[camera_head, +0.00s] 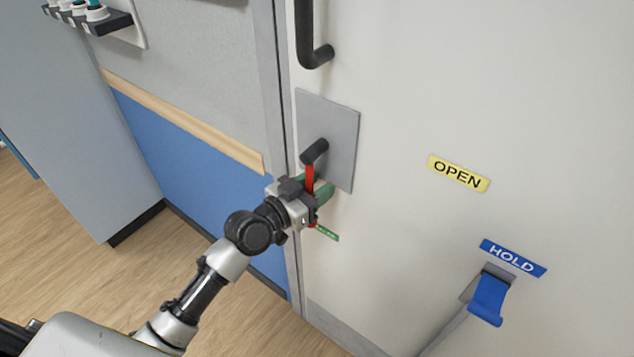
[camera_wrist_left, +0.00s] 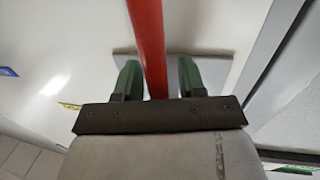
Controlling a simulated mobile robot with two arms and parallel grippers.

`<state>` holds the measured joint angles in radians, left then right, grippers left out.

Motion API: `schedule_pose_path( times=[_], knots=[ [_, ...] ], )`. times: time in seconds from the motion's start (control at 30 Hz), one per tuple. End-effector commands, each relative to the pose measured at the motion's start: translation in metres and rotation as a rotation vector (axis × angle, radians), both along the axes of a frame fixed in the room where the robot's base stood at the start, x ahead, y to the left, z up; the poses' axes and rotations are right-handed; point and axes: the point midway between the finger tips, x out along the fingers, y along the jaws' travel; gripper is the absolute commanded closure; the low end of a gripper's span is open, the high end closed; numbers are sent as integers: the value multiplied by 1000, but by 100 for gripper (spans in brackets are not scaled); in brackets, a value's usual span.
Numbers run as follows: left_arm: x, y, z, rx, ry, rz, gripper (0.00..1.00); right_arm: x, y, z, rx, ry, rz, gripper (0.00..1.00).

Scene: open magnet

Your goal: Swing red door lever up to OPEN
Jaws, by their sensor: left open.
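The red door lever (camera_head: 310,178) hangs down from a black pivot (camera_head: 315,151) on a grey plate (camera_head: 345,150) fixed to the white door. In the left wrist view the red lever (camera_wrist_left: 147,40) runs between the two green fingers, with a gap on each side. My left gripper (camera_head: 319,190) is open around the lever's lower part; it also shows in the left wrist view (camera_wrist_left: 160,78). The gripper hides part of the lever. A yellow OPEN label (camera_head: 459,173) is on the door to the right. My right gripper is not in view.
A black door handle (camera_head: 312,45) is above the plate. A blue HOLD label (camera_head: 513,258) sits above a blue lever (camera_head: 488,299) at the lower right. A small green label (camera_head: 327,233) is below my gripper. The door between plate and OPEN label is bare.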

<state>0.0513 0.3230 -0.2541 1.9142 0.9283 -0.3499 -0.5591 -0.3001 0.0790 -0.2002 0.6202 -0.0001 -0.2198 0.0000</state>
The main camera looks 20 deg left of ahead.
Motion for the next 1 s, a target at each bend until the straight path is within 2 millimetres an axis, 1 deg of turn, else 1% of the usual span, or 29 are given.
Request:
schedule_pose_path(
  times=[0.23, 0.5, 0.83, 1.0],
  knots=[
    [1, 0, 0, 0, 0, 0, 60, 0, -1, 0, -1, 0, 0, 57],
    [0, 0, 0, 0, 0, 0, 100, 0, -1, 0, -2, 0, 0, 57],
    [2, 0, -1, -6, 2, 0, 100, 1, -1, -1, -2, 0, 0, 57],
    [10, -2, -1, -45, 15, 0, 100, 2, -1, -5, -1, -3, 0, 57]
  ],
)
